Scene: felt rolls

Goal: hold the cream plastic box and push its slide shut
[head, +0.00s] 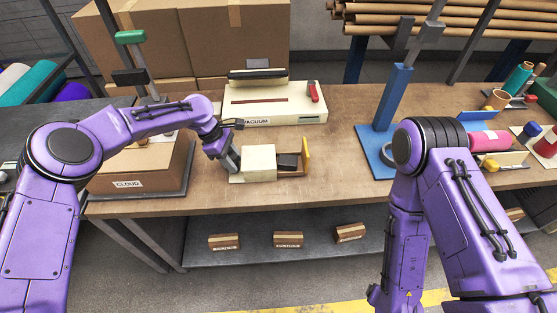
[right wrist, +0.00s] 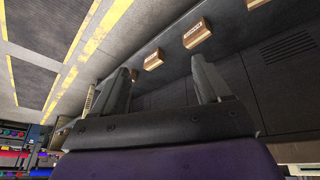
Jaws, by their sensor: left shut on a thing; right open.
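The cream plastic box (head: 258,160) lies on the bench, left of the middle in the head view. A brownish slide part (head: 292,172) sticks out on its right, with a dark block (head: 288,161) in it and an upright yellow end piece (head: 306,153). My left gripper (head: 231,160) is shut on the box's left end; its fingertips are partly hidden. My right gripper (right wrist: 163,78) is open and empty in the right wrist view, away from the box. Its fingers do not show clearly in the head view.
A cream vacuum device (head: 275,112) stands behind the box. A carton marked "CLOUD" (head: 130,183) is to the left. A blue stand (head: 389,105) rises to the right, before rolls and cups. Small cartons (head: 288,239) lie on the lower shelf. The bench front is clear.

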